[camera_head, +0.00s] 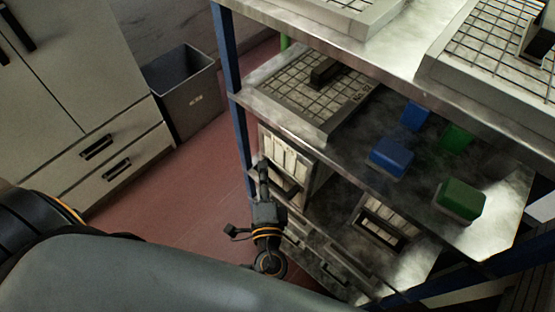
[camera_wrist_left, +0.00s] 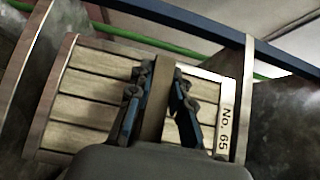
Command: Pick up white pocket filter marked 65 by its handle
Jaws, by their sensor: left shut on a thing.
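The white pocket filter marked No. 65 (camera_wrist_left: 85,105) fills the middle of the left wrist view, with pale slats in a metal frame and its label at the right side. Its handle (camera_wrist_left: 158,100) is a brown bar between my left gripper's fingers (camera_wrist_left: 160,105), which are shut on it. In the head view the filter (camera_head: 285,153) stands on a lower shelf of the rack, with my left gripper (camera_head: 263,170) at its front. Part of the filter is hidden behind the gripper. My right gripper is not in view.
The rack's blue post (camera_head: 228,60) stands just left of the filter. Another filter (camera_head: 388,220) sits further right on the lower shelf. A grid-faced panel (camera_head: 300,90), blue (camera_head: 391,157) and green (camera_head: 461,200) blocks lie on the shelf above. A grey bin (camera_head: 190,95) and cabinet drawers (camera_head: 115,160) stand left across open red floor.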

